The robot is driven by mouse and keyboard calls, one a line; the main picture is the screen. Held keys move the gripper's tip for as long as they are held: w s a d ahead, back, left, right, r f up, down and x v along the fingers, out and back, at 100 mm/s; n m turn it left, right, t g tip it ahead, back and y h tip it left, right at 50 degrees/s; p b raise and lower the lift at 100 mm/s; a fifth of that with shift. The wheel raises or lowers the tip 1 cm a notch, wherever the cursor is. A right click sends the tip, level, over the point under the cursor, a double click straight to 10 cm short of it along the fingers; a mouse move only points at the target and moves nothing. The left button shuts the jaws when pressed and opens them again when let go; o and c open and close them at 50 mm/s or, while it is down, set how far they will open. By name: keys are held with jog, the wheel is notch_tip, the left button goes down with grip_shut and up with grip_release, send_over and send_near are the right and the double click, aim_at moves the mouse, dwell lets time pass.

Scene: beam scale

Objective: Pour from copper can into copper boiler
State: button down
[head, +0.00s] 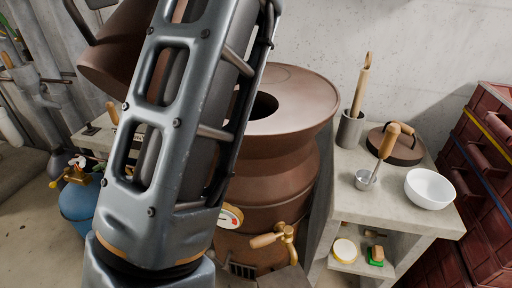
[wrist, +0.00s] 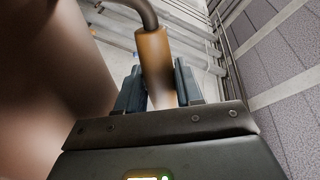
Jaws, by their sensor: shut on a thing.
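The copper boiler (head: 275,180) stands upright in the middle of the head view, with a dark round opening in its top. My arm hides its left part. The copper can (head: 112,52) is held up at the upper left, above and left of the boiler, and looks tilted. Part of it is behind my arm. In the wrist view the can (wrist: 40,90) fills the left side as a blurred brown surface. My gripper (wrist: 158,88) is shut on the can's wooden handle, which joins a dark curved bar. I cannot see any liquid.
A concrete stand (head: 425,190) at right holds a white bowl (head: 430,188), a metal cup with a wooden-handled tool, a lid and a grey holder. Dark red crates (head: 490,160) are stacked at far right. A blue gas bottle (head: 78,205) stands at left. A gauge and tap project from the boiler's front.

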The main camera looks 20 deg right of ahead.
jog(key=shift+s+a+f+b, duration=0.4)
jog(key=shift+a+f+b, duration=0.2)
jog(key=shift+a+f, duration=0.05)
jog(key=shift+s+a+f+b, duration=0.35)
jog(key=shift+a+f+b, duration=0.2)
jog(key=shift+a+f, duration=0.15)
jog(key=shift+s+a+f+b, duration=0.4)
jog(key=shift+a+f+b, duration=0.2)
jog(key=shift+a, duration=0.05)
dwell(0.8)
jog(key=shift+m, duration=0.6)
jog(key=shift+w+d+r+p, duration=0.45)
jog(key=shift+d+r+p, duration=0.15)
jog(key=shift+r+p, duration=0.15)
jog(key=shift+w+d+r+p, duration=0.4)
jog(key=shift+d+r+p, duration=0.2)
jog(key=shift+r, duration=0.1)
dwell(3.1)
